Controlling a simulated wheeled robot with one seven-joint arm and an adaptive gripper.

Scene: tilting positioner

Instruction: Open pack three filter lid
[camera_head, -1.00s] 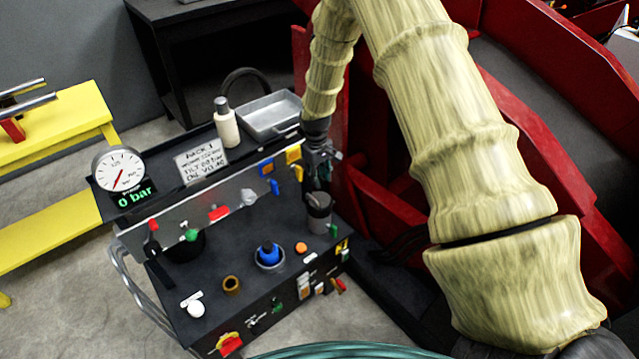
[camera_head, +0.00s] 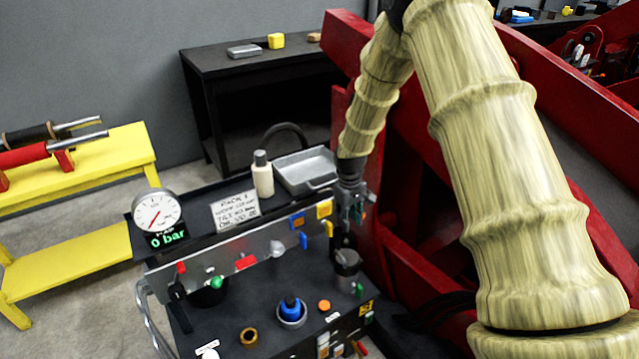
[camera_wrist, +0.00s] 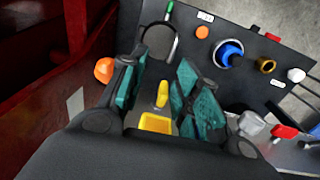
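A dark cylindrical canister with a grey round top (camera_head: 346,262), which looks like the filter with its lid, stands at the right end of the black bench panel. Its round top (camera_wrist: 158,42) also shows in the wrist view, just beyond the fingertips. My gripper (camera_head: 347,222) hangs above and close to the canister in the head view. In the wrist view my gripper (camera_wrist: 160,78) is open, with a gap between its teal finger pads and nothing held. I cannot tell whether a finger touches the lid. A sign reading "PACK 3" (camera_head: 235,208) stands behind the panel.
A yellow lever (camera_wrist: 162,93) on the upright panel shows between my fingers. A blue knob (camera_head: 291,308) and an orange button (camera_head: 324,306) lie left of the canister. A red frame (camera_head: 385,230) stands close on the right. The gauge (camera_head: 157,210) reads 0 bar.

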